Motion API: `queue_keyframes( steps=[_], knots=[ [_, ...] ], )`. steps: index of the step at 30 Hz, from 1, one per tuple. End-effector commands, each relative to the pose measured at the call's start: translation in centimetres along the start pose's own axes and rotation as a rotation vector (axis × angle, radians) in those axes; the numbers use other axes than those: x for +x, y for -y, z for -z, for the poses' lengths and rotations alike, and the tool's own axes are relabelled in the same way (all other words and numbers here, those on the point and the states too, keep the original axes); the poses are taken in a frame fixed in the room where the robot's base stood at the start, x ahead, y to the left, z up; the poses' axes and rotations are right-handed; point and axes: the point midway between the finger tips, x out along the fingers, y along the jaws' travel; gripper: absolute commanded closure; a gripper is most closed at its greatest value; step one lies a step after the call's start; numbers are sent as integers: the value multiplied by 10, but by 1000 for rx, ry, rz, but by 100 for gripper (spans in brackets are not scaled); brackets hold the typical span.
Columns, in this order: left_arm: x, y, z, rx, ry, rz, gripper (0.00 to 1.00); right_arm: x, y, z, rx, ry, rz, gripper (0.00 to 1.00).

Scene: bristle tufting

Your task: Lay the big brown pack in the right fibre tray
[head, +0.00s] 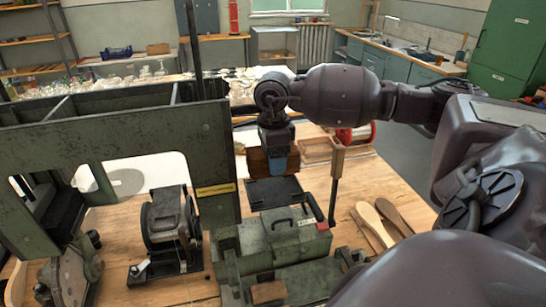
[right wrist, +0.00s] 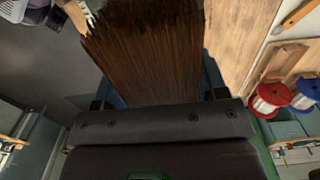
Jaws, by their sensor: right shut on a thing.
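My right gripper (head: 278,162) points down over the bench behind the green machine. It is shut on the big brown pack (head: 257,163), whose brown side shows at the left of the fingers. In the right wrist view the pack (right wrist: 150,50) is a wide bundle of dark brown fibres held between the fingers, with ragged ends. A shallow wooden tray (head: 318,141), which looks like the right fibre tray, lies just right of the gripper. The pack is beside this tray, not over it in the picture. My left gripper is not in view.
A green machine frame (head: 185,125) fills the left. A dark flat plate (head: 273,192) and a green box (head: 285,236) stand in front of the gripper. An upright wooden post (head: 337,170) stands near the tray. Wooden paddles (head: 375,222) lie right. A red spool (right wrist: 268,97) is nearby.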

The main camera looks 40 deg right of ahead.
Motion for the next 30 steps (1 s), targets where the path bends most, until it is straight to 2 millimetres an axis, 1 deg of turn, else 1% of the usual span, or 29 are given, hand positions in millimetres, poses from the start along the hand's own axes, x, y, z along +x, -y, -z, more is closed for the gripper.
queue_keyframes(
  steps=[30],
  knots=[
    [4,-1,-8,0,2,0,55,9,0,0,0,0,1,58]
  ],
)
